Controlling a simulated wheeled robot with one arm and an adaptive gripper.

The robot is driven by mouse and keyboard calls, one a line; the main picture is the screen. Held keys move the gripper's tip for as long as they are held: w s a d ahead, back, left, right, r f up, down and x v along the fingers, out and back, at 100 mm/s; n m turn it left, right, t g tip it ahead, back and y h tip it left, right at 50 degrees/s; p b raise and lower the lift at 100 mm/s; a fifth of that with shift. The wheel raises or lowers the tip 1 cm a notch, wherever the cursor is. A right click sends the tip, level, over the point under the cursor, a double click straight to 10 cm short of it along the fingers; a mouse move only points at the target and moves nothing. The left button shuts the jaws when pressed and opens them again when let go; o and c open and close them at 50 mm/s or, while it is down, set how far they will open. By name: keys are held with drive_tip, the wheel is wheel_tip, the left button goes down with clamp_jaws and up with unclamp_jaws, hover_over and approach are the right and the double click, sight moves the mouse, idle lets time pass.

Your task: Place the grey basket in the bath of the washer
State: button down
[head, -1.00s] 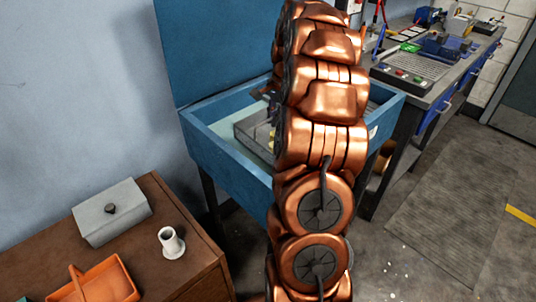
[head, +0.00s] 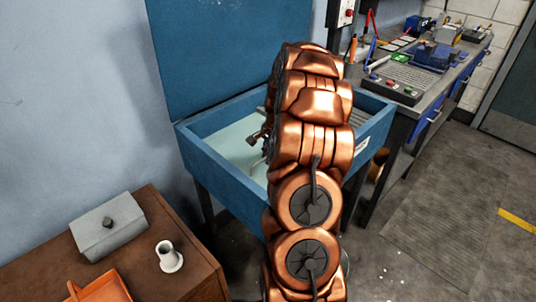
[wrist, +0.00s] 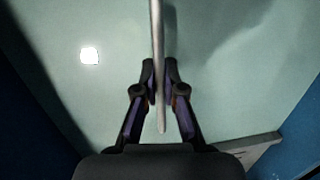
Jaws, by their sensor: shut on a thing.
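My gripper (wrist: 159,78) is shut on a thin, pale grey bar (wrist: 157,30) that runs lengthwise between its fingers in the wrist view. The bar looks like the handle of the grey basket; the basket's body shows in neither view now, and I cannot tell whether it is under the liquid. The blue washer (head: 222,188) has a raised lid (head: 215,75) and a bath of pale green liquid (head: 232,140). In the head view my gripper (head: 258,135) is low over the bath, partly hidden by my arm.
A grey ledge (wrist: 250,146) shows at the wrist view's lower right. A brown cabinet (head: 190,245) at left bears a grey lidded box (head: 108,228), a white cup-like piece (head: 168,257) and an orange tray (head: 100,290). A workbench (head: 425,95) with tools stands at right.

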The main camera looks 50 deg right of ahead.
drive_tip(key=c, duration=1.3)
unclamp_jaws()
drive_tip(key=shift+r, duration=0.1)
